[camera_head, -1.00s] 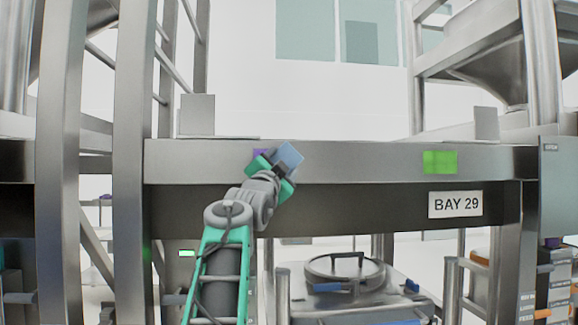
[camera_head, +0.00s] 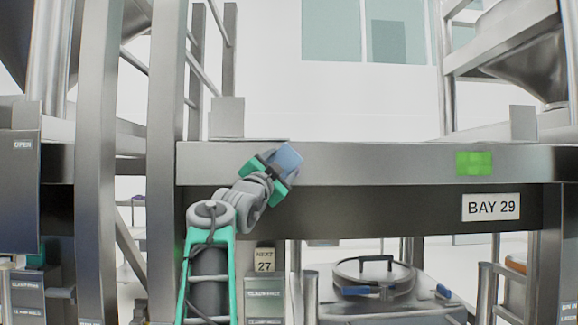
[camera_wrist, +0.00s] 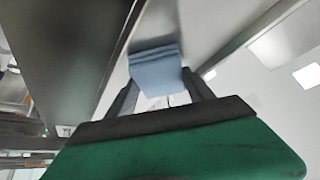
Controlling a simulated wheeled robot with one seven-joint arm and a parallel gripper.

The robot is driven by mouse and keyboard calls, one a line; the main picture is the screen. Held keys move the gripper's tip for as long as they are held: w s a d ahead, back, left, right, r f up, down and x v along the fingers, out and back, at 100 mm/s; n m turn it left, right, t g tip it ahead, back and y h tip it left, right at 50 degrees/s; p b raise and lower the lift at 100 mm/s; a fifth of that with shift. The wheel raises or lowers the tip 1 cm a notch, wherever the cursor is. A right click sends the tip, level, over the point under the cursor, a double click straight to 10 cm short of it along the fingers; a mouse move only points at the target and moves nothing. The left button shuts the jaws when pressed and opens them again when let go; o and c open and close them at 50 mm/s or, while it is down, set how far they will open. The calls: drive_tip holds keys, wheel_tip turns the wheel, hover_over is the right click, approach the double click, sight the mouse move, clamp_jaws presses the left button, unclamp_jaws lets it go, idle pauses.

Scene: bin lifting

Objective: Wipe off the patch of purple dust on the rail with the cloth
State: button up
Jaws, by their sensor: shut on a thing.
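My gripper (camera_head: 277,170) is shut on a folded light-blue cloth (camera_head: 288,158) in front of the long grey metal rail (camera_head: 380,164), left of its middle. In the wrist view my gripper (camera_wrist: 162,88) has its two dark fingers on either side of the cloth (camera_wrist: 155,66), which lies against or very near the rail face (camera_wrist: 185,25); contact is hard to tell. No purple dust shows now in either view. The cloth and gripper cover part of the rail, so dust behind them would be hidden.
A bright green patch (camera_head: 474,163) is on the rail further right, above the BAY 29 sign (camera_head: 491,207). A tall metal post (camera_head: 166,160) stands left of my arm. A round-lidded unit (camera_head: 373,275) stands below the rail. The rail between cloth and green patch is clear.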

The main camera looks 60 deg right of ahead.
drive_tip(key=shift+f, duration=0.1)
drive_tip(key=shift+a+f+b, duration=0.1)
drive_tip(key=shift+a+b, duration=0.1)
drive_tip(key=shift+b, duration=0.25)
drive_tip(key=s+a+b, duration=0.1)
drive_tip(key=a+b, duration=0.1)
drive_tip(key=a, duration=0.1)
drive_tip(key=s+a+b, duration=0.1)
drive_tip(key=shift+s+a+b, duration=0.3)
drive_tip(key=shift+a, duration=0.1)
drive_tip(key=shift+a, duration=0.1)
drive_tip(key=shift+s+a+b, duration=0.35)
drive_tip(key=shift+a+b, duration=0.15)
drive_tip(key=shift+a, duration=0.15)
drive_tip(key=shift+s+a+b, duration=0.35)
drive_tip(key=shift+a+b, duration=0.1)
drive_tip(key=shift+a, duration=0.15)
